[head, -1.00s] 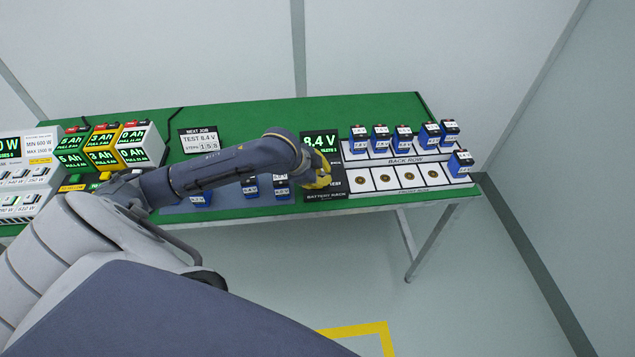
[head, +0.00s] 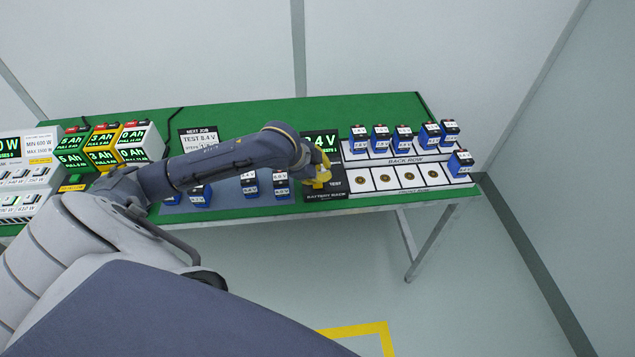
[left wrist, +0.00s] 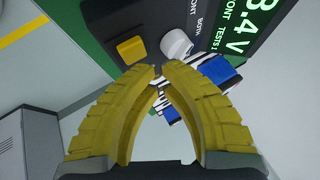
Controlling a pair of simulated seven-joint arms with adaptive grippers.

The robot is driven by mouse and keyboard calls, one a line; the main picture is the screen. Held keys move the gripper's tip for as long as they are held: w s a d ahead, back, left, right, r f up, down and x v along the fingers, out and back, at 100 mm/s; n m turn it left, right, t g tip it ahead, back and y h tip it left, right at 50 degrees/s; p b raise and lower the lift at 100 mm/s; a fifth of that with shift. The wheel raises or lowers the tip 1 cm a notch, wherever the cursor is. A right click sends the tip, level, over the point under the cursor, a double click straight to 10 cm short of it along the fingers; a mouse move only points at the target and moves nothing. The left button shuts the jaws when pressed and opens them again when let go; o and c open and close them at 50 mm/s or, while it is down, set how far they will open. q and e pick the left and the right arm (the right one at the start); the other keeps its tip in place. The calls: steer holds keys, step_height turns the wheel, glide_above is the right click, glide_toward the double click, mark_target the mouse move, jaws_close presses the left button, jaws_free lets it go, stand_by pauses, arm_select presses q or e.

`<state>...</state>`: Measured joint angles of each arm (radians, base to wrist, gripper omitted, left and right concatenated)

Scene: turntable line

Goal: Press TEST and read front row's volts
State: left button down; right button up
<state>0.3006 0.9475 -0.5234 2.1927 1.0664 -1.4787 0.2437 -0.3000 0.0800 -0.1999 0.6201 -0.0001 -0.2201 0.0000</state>
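The black battery rack panel (head: 325,195) has a green-lit display (head: 322,141). In the left wrist view the display (left wrist: 262,22) reads 8.4 V, with FRONT and TESTS 1 beside it. A yellow button (left wrist: 132,49) and a white knob (left wrist: 177,42) sit on the panel there. My left gripper (head: 323,178) has yellow fingers and is over the panel, by the TEST label. Its fingertips (left wrist: 159,69) are together with nothing between them, apart from the button. The front row (head: 408,177) has bare pads and one blue battery (head: 460,163) at its right end. My right gripper is not in view.
Several blue batteries (head: 403,139) stand in the back row. More batteries (head: 250,185) stand on a grey mat left of the panel. My arm partly covers a job card (head: 198,138). Chargers (head: 100,149) stand at the left. The green table's back is clear.

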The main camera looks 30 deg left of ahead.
arm_select(q)
steer(key=shift+r, duration=2.5)
